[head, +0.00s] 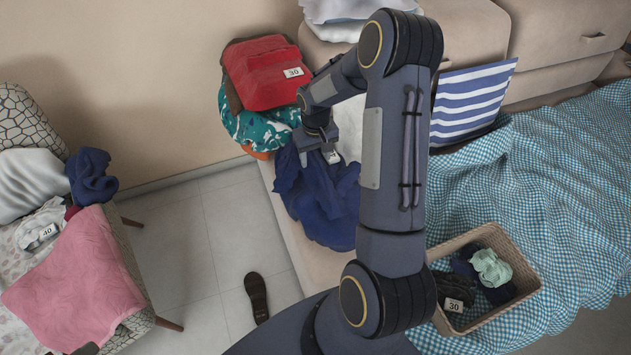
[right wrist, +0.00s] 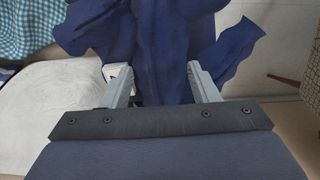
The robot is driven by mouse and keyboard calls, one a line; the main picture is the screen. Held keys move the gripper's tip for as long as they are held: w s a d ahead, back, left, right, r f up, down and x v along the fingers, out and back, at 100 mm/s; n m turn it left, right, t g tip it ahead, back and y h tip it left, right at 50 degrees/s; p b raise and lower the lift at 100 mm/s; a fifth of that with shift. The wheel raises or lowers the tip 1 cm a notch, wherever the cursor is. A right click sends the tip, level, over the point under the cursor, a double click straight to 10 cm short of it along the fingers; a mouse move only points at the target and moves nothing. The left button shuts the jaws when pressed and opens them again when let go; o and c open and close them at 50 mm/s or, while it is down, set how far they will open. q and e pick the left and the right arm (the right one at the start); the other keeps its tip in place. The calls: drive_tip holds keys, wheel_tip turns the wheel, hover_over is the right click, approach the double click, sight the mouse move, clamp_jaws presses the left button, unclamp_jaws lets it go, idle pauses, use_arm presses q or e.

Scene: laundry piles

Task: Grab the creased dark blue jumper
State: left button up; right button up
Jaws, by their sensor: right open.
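The creased dark blue jumper (head: 312,200) lies in a rumpled heap on the edge of the beige sofa, left of my right arm in the head view. My right gripper (head: 322,150) is above the heap's upper part. In the right wrist view, my right gripper (right wrist: 164,80) is open, with the jumper (right wrist: 160,40) showing between and beyond its two fingers. I cannot tell whether the fingers touch the cloth. My arm hides the jumper's right side in the head view. My left gripper is not in view.
A red garment (head: 262,75) tagged 30 and a teal patterned cloth (head: 255,125) lie behind the jumper. A wicker basket (head: 520,275) with clothes stands at right. At left, a chair holds a pink cloth (head: 75,280) and another dark blue garment (head: 90,177). A dark shoe (head: 257,297) lies on the floor.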

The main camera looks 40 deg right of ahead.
drive_tip(key=shift+f, duration=1.3)
clamp_jaws()
